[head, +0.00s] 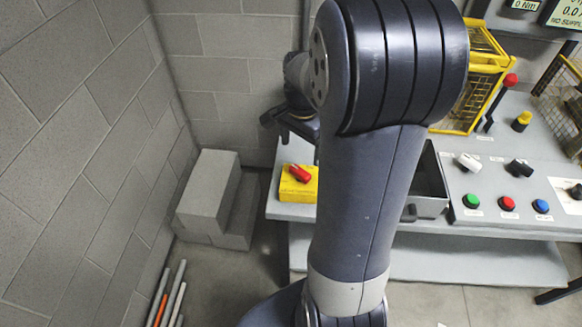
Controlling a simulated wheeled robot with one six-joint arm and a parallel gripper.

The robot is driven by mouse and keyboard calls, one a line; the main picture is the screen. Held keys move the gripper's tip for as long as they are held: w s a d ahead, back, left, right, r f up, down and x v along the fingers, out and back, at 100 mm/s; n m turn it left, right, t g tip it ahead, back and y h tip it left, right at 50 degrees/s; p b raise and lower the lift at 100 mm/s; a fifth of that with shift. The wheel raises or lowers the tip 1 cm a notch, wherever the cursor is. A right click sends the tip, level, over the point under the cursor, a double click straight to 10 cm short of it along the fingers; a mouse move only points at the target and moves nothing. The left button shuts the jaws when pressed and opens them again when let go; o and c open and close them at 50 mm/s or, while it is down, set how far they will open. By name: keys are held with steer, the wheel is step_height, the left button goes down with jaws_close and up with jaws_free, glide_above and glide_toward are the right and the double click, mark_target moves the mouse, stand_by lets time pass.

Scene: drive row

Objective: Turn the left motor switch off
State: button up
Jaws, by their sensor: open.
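A row of controls sits on the grey bench (460,215). At its left end a red rotary handle (299,173) is mounted on a yellow box (297,190), turned diagonally. Further right are a white knob (468,162) and a black knob (519,168), each with a small label too small to read. I cannot tell which of these is the left motor switch. My gripper (290,128) is small and dark, partly hidden behind my arm. It hangs above and behind the yellow box, apart from it, open and empty as far as I see.
Green (471,201), red (507,204) and blue (541,206) push buttons sit at the bench front. A yellow mesh guard (475,85) and a red-tipped lever (509,81) stand behind. A grey open tray (430,185) is partly behind my arm. Concrete blocks (208,198) stand left.

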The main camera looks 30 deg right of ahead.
mark_target(300, 171)
step_height(300, 171, down, 8)
steer(key=shift+f, duration=0.25)
steer(key=shift+c, duration=0.5)
steer(key=c, duration=0.9)
steer(key=n, duration=0.3)
steer(key=shift+n+b, duration=0.4)
steer(key=shift+n, duration=1.6)
steer(key=o, duration=1)
